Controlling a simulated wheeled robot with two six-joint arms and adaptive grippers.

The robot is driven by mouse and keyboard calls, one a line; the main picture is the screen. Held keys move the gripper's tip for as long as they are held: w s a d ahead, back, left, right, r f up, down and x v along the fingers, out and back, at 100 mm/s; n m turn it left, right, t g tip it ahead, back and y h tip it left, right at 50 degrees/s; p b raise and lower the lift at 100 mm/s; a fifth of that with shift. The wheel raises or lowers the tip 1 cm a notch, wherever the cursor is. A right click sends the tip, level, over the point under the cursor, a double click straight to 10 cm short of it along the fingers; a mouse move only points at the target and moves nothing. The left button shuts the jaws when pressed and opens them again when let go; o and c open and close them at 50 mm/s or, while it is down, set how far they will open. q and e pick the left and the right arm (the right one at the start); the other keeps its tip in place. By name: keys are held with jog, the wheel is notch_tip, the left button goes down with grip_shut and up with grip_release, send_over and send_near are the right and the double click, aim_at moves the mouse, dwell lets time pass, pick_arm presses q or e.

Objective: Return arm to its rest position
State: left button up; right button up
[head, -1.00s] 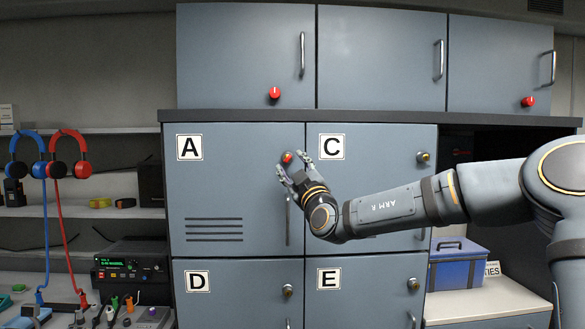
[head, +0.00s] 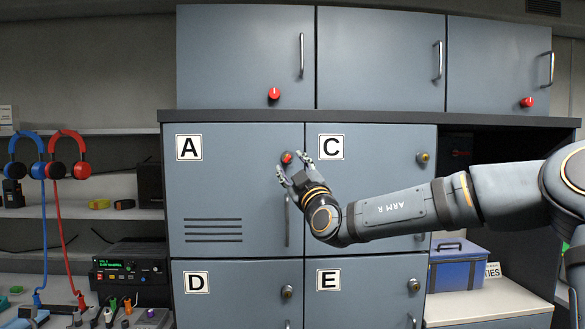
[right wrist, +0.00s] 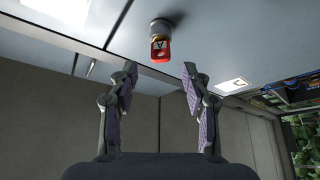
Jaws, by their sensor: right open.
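My right gripper (head: 294,172) is in front of the locker doors, by the upper right corner of door A (head: 225,195). Its fingers are open and empty, with a gap between them in the right wrist view (right wrist: 157,85). A red knob (head: 287,157) on door A sits just beyond the fingertips. In the right wrist view the red knob (right wrist: 160,48) lies ahead of the gap, apart from both fingers. My right arm reaches in from the right across door C (head: 375,160). My left gripper is not in view.
Doors D (head: 225,300) and E (head: 350,305) are below. Upper cabinets (head: 380,60) with handles are above. A blue box (head: 458,265) stands on a counter at right. Blue (head: 28,150) and red (head: 68,150) headsets hang at left above a radio unit (head: 125,268).

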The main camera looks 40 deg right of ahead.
jog(key=s+a+b, duration=0.2)
jog(key=s+a, duration=0.1)
jog(key=s, duration=0.3)
jog(key=shift+a, duration=0.3)
dwell(0.5)
